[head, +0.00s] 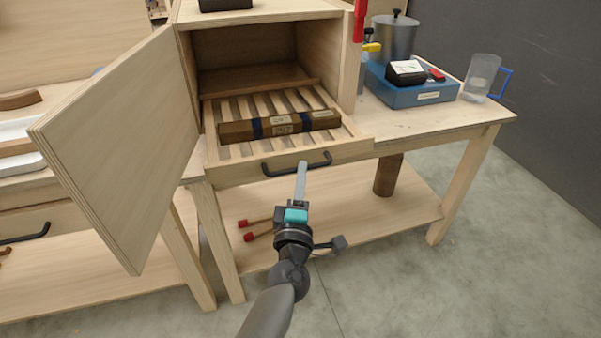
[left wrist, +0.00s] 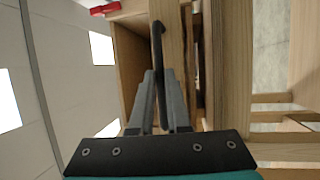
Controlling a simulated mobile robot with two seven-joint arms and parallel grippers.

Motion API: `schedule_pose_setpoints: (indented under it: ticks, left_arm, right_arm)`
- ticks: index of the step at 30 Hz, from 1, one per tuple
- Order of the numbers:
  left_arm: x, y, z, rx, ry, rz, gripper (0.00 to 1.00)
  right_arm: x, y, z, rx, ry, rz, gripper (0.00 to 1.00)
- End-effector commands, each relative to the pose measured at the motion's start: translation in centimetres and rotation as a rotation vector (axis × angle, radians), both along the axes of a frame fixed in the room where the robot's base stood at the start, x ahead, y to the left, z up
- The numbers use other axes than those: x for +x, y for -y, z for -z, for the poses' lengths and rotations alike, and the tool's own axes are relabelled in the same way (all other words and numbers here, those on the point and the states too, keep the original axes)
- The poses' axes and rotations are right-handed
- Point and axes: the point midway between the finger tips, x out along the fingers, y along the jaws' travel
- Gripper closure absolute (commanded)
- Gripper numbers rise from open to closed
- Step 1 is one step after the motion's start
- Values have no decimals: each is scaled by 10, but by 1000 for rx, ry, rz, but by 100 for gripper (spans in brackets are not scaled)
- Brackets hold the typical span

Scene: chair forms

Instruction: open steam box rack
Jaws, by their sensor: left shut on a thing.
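The steam box (head: 262,12) is a plywood cabinet on a wooden bench, with its door (head: 125,145) swung open to the left. Its slatted rack (head: 222,150) sticks out of the front opening. The rack's front board carries a black bar handle (head: 275,171). My left gripper (head: 301,170) reaches up to this handle from below and is shut on it. In the left wrist view the handle (left wrist: 158,38) runs between the fingers of my left gripper (left wrist: 160,78). My right gripper is out of view.
A dark wooden bundle with blue bands (head: 280,125) lies across the rack. A blue case (head: 400,92), a metal pot (head: 392,38) and a clear jug (head: 482,76) stand at the right.

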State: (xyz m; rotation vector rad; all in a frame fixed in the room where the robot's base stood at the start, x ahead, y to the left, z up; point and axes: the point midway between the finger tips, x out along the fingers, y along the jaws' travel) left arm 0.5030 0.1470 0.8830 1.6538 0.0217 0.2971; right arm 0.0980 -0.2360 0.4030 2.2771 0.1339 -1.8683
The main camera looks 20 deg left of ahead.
Motion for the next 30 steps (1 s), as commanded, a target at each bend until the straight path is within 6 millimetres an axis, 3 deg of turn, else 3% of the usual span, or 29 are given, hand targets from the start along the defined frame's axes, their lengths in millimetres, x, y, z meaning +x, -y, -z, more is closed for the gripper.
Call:
schedule_pose_setpoints:
  ticks: [7,8,11,22,30]
  left_arm:
    - [0,0,0,-1,0,0,100]
    - [0,0,0,-1,0,0,84]
    - [0,0,0,-1,0,0,73]
    - [-5,1,1,0,-1,0,73]
    - [-44,9,9,2,-4,1,73]
  right_arm:
    - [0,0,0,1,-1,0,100]
    - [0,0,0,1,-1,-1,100]
    - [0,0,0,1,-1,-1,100]
    - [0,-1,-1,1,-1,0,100]
    - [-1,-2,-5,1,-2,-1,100]
